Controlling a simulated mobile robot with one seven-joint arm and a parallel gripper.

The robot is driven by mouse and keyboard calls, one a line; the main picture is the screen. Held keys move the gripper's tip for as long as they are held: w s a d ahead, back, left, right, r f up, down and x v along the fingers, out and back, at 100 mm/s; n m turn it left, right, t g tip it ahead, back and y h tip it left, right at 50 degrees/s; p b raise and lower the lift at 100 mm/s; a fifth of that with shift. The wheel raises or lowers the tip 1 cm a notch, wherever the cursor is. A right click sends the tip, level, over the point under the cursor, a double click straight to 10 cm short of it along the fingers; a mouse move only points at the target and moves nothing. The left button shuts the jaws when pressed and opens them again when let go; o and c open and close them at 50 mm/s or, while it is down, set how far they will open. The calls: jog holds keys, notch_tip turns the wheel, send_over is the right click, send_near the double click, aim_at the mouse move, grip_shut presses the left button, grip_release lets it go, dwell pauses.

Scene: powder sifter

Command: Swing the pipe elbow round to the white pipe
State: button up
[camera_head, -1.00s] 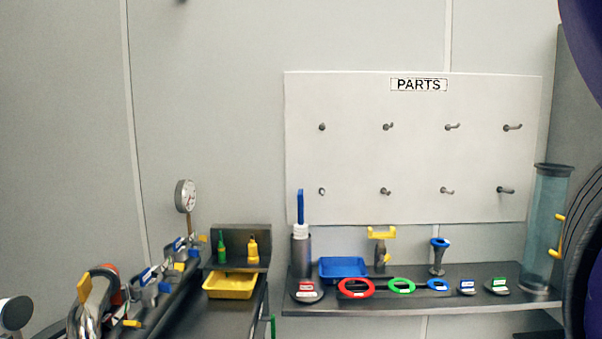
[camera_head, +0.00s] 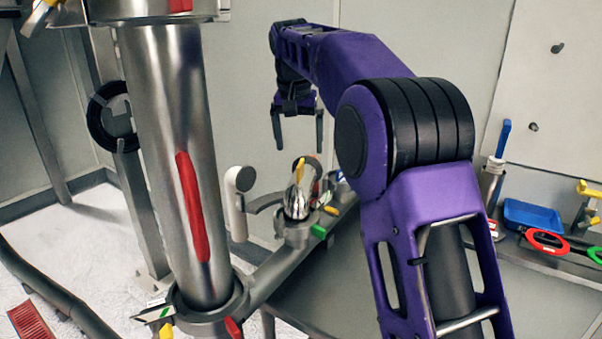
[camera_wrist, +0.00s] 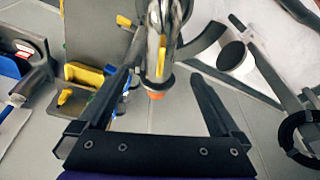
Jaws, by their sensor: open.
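The pipe elbow (camera_head: 297,204) is a shiny chrome bend with a yellow stripe, on the dark bench rail left of centre. It also shows in the wrist view (camera_wrist: 153,42), top centre, beyond and roughly between my fingers. The white pipe (camera_head: 235,210) stands just left of the elbow with a round grey-faced end; the elbow points away from it, as far as I can tell. In the wrist view a pale pipe with a dark round face (camera_wrist: 233,55) lies right of the elbow. My gripper (camera_head: 298,148) is open and empty, pointing down above the elbow, apart from it.
A large steel column (camera_head: 180,150) with a red stripe stands at the left front. The dark rail (camera_head: 285,262) carries green and yellow handles. A blue tray (camera_head: 532,216) and a red ring (camera_head: 545,240) lie on the right shelf. Free space lies above the elbow.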

aim_at(297, 176)
jog(key=b+x, duration=0.1)
jog(key=x, duration=1)
jog(key=shift+w+f, duration=0.15)
jog(key=shift+f, duration=0.1)
grip_shut()
jog(key=shift+a+r, duration=0.1)
jog(key=shift+a+n, duration=0.1)
jog(key=shift+n, duration=0.3)
jog(key=shift+a+n+p, duration=0.3)
jog(key=shift+n+p, duration=0.05)
jog(key=shift+n, duration=0.25)
